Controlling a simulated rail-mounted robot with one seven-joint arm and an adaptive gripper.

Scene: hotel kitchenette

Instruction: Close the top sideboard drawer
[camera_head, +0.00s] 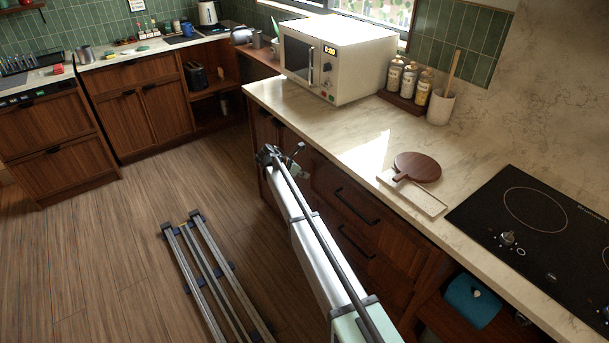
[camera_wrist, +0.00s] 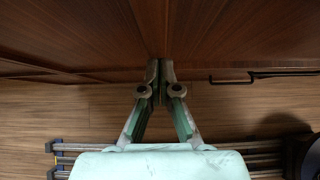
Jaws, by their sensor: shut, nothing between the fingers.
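The wooden sideboard under the stone counter has an upper drawer front (camera_head: 341,190) with a dark bar handle (camera_head: 357,206). It looks about flush with the fronts around it, though I cannot tell whether a small gap is left. My gripper (camera_wrist: 160,68) is shut and empty. In the wrist view its fingertips meet at a dark wooden front (camera_wrist: 230,35), touching it or very close. A dark handle (camera_wrist: 262,75) shows to the right of the fingers. In the head view my gripper (camera_head: 284,155) is left of the upper drawer, partly hidden by my arm.
A lower drawer (camera_head: 350,259) sits below. The counter (camera_head: 345,125) holds a white microwave (camera_head: 338,58), bottles (camera_head: 410,80), a round wooden board (camera_head: 417,167) and a black cooktop (camera_head: 540,225). A teal item (camera_head: 472,302) is on an open shelf.

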